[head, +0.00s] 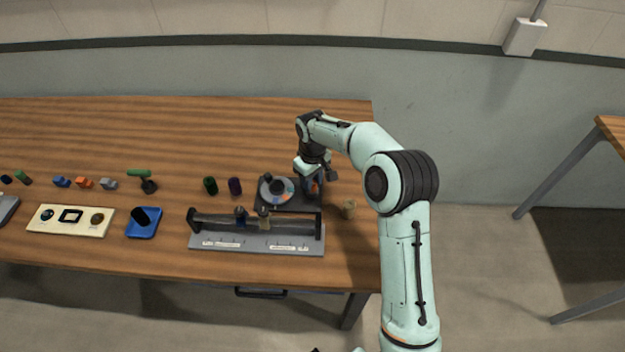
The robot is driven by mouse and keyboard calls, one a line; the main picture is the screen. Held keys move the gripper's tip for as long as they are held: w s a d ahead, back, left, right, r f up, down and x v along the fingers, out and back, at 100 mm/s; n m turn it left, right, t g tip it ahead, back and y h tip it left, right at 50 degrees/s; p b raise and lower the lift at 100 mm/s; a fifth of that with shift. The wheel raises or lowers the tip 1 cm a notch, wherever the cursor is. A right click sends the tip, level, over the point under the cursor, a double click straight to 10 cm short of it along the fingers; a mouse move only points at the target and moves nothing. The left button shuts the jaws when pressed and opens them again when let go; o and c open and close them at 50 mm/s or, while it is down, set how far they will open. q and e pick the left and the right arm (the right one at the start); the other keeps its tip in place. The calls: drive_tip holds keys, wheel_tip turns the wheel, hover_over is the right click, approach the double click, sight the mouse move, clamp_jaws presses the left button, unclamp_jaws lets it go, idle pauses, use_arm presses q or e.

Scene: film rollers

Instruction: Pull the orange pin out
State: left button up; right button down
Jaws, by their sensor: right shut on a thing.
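My right gripper (313,182) points down over the right end of a dark base plate (298,206) that bears a round grey dial (276,189) with coloured segments. The gripper is shut on a small orange piece, the orange pin (314,188), of which only a little shows between the dark fingers. The fingers hide the pin's lower end, so I cannot tell how deep it sits in the plate. My left gripper is not in view.
A grey rack (256,243) with dark rollers stands in front of the plate. The table's back is clear.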

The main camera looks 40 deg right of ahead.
drive_tip(key=shift+r+p, duration=0.35)
drive_tip(key=shift+r, duration=0.45)
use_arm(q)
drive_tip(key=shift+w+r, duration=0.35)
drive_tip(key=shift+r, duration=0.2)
use_arm(e)
drive_tip(key=shift+f, duration=0.1)
drive_tip(key=c, duration=0.8)
unclamp_jaws()
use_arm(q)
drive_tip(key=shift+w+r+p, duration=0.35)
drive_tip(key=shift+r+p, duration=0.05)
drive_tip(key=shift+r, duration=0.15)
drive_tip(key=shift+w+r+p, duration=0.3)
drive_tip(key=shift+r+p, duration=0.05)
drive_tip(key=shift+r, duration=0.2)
use_arm(e)
wheel_tip(320, 180, up, 13)
drive_tip(key=shift+r, duration=0.2)
